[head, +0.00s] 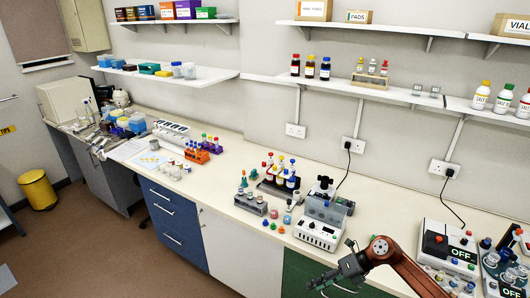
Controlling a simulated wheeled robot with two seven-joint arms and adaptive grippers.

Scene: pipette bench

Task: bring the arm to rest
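My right gripper (322,284) is dark grey, at the end of my reddish-brown arm, which comes in from the lower right. It is in front of the bench's front edge, over the green drawer front (300,275), and points left and down. It appears to hold nothing, but its fingers are too small and dark to tell how far apart they are. My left gripper is not in view. The long cream bench (225,180) runs along the wall.
A white device with a clear lid (319,232) stands just behind my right gripper. A tube rack (250,203) and small coloured caps (275,222) lie left of it. Devices marked OFF (447,245) stand at the right. Shelves (375,92) hang above. The floor at lower left is mostly clear.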

